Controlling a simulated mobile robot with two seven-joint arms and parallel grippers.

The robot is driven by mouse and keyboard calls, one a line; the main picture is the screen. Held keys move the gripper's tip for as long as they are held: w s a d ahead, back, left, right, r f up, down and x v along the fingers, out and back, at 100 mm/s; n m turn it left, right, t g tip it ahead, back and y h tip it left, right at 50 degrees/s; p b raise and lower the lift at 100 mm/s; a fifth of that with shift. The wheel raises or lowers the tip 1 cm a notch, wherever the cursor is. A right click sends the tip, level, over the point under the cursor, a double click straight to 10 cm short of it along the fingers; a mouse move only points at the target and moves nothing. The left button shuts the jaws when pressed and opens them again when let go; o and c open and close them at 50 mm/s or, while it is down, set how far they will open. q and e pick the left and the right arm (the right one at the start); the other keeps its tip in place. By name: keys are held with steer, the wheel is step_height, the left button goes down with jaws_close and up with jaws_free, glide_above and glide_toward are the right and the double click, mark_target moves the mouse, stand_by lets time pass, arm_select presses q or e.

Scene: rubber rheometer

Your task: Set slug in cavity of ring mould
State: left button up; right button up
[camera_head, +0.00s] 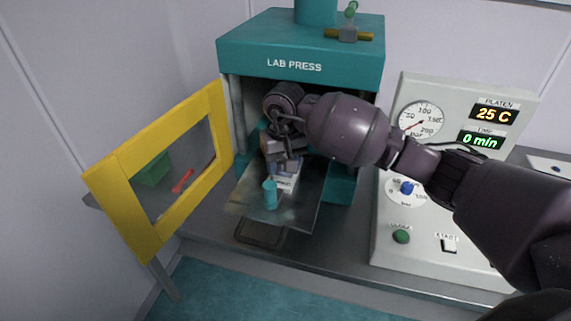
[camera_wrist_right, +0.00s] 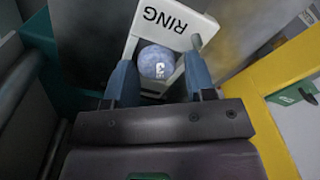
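The slug (camera_wrist_right: 157,63) is a round grey-blue piece marked with a 3. In the right wrist view it is between the blue fingers of my right gripper (camera_wrist_right: 161,60), with a narrow gap beside it. The white ring mould (camera_wrist_right: 180,22), lettered RING, surrounds the slug in that view. The slug appears to be at the cavity, but its depth is unclear. In the head view my right gripper (camera_head: 285,165) points down over the mould (camera_head: 286,182) on the metal tray (camera_head: 243,204), hiding the slug. My left gripper is in neither view.
The teal lab press (camera_head: 300,45) frames the right arm closely. The yellow-framed door (camera_head: 118,212) is open at left. A control panel (camera_head: 440,105) stands at right.

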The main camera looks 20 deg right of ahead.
steer(key=shift+o, duration=0.3)
steer(key=shift+s+f, duration=0.15)
steer(key=shift+f, duration=0.45)
steer(key=shift+s+f, duration=0.15)
steer(key=shift+f, duration=0.4)
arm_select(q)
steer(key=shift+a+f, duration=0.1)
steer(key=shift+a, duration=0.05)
arm_select(e)
steer(key=shift+d, duration=0.1)
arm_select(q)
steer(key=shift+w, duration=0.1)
arm_select(e)
steer(key=shift+r, duration=0.15)
steer(key=shift+r+g+p, duration=0.3)
steer(key=shift+r+p, duration=0.15)
steer(key=shift+p, duration=0.35)
steer(key=r, duration=0.2)
steer(key=r+b, duration=0.1)
steer(key=r, duration=0.1)
steer(key=shift+w+d+r, duration=0.1)
steer(key=shift+w+d, duration=0.25)
arm_select(q)
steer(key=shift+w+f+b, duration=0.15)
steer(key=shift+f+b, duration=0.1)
steer(key=shift+b, duration=0.2)
arm_select(e)
step_height(320, 180, up, 8)
steer(key=shift+a+r, duration=0.2)
